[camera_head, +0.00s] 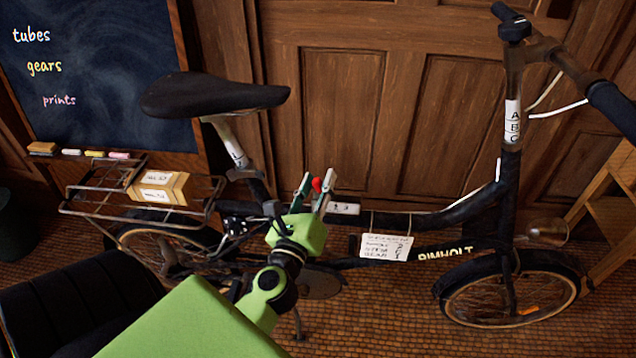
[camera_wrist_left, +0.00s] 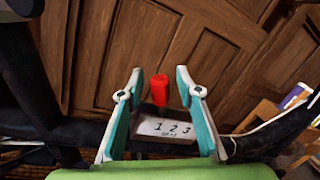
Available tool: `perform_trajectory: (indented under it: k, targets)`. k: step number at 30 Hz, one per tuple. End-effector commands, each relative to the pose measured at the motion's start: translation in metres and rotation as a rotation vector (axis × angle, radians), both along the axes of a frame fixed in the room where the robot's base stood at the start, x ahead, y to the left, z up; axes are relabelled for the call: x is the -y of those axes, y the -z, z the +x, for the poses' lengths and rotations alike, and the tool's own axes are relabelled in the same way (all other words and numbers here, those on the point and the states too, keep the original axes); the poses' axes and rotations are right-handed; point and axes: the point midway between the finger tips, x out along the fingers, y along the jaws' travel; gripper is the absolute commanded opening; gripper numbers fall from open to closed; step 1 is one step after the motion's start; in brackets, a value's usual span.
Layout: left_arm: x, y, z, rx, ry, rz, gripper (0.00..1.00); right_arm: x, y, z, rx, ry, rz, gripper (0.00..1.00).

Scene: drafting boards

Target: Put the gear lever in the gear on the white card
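The gear lever has a red knob (camera_head: 316,185) and sits near the middle of the bicycle's top tube. In the left wrist view the red knob (camera_wrist_left: 160,92) stands above a white gear plate (camera_wrist_left: 166,130) marked 1 2 3; the plate also shows in the head view (camera_head: 343,208). My left gripper (camera_head: 318,177) is open around the knob, with a gap on both sides in the left wrist view. Which number the lever stands at is hard to tell. A white card (camera_head: 386,247) hangs from the frame; its handwriting is too small to read. My right gripper is out of view.
The black bicycle (camera_head: 455,214) stands before a wooden door (camera_head: 340,120). A box (camera_head: 158,187) lies on its rear rack (camera_head: 95,208). The saddle (camera_head: 215,95) rises left of my gripper. A chalkboard (camera_head: 100,90) is at left, wooden shelving (camera_head: 608,210) at right.

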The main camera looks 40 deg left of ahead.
Motion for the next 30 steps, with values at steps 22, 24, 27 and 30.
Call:
perform_trajectory:
  k: [22, 24, 27, 30]
  targets:
    - [0.017, 0.005, -0.045, -0.003, -0.002, 0.0, 0.32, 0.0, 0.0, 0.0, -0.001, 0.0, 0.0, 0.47]
    - [0.021, 0.007, -0.053, -0.006, 0.001, 0.003, 0.32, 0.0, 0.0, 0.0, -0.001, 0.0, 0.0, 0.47]
    - [0.025, 0.007, -0.064, -0.005, 0.0, 0.004, 0.32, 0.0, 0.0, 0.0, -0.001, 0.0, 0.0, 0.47]
    - [0.031, 0.01, -0.078, -0.008, 0.004, 0.005, 0.32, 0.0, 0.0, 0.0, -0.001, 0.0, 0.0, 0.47]
